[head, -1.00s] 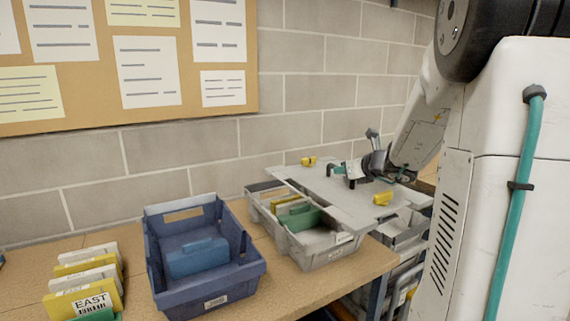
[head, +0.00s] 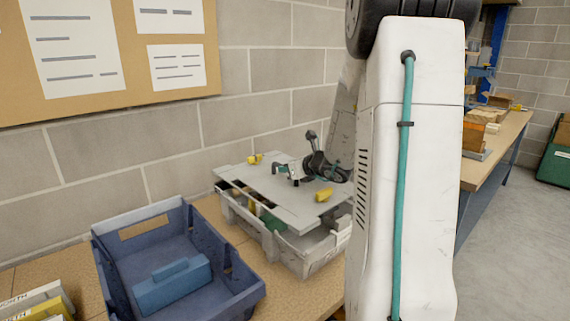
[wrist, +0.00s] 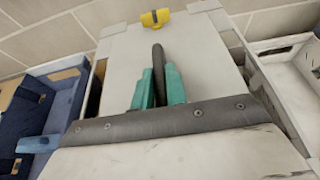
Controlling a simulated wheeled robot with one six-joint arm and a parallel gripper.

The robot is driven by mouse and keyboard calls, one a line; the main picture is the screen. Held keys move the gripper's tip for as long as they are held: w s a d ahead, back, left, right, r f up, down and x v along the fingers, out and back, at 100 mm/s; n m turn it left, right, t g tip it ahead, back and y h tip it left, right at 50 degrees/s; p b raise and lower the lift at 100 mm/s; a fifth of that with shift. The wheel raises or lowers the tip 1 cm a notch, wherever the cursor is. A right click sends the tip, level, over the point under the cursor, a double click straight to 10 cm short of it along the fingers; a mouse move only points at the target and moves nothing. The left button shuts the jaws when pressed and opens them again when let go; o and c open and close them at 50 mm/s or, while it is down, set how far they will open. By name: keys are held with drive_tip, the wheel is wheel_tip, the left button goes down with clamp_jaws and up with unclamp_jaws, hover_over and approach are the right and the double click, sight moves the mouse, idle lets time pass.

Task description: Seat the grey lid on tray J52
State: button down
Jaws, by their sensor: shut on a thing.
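The grey lid (head: 262,187) is a flat panel with yellow clips (head: 324,195) at its ends. My gripper (head: 288,172) is shut on the lid's dark upright handle; the wrist view shows the teal fingers (wrist: 158,78) on both sides of the handle (wrist: 158,62). The lid lies over a grey tray (head: 295,262) on the bench and hides much of it. It looks turned or offset, with the tray's front part open. A green item (head: 272,221) shows inside. I cannot tell whether lid and rim touch. The name J52 cannot be read.
A blue tray (head: 118,262) with a blue item (head: 172,285) stands just left of the grey tray. Cards (head: 40,303) stand at the lower left. A block wall (head: 255,105) rises close behind.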

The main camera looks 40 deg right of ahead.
sight(286, 180)
drive_tip(key=shift+f, duration=2.1)
drive_tip(key=shift+s+f, duration=0.1)
drive_tip(key=shift+f, duration=0.45)
drive_tip(key=c, duration=1.7)
unclamp_jaws()
drive_tip(key=shift+f, duration=0.1)
drive_tip(key=shift+s, duration=0.1)
drive_tip(key=shift+v, duration=5.45)
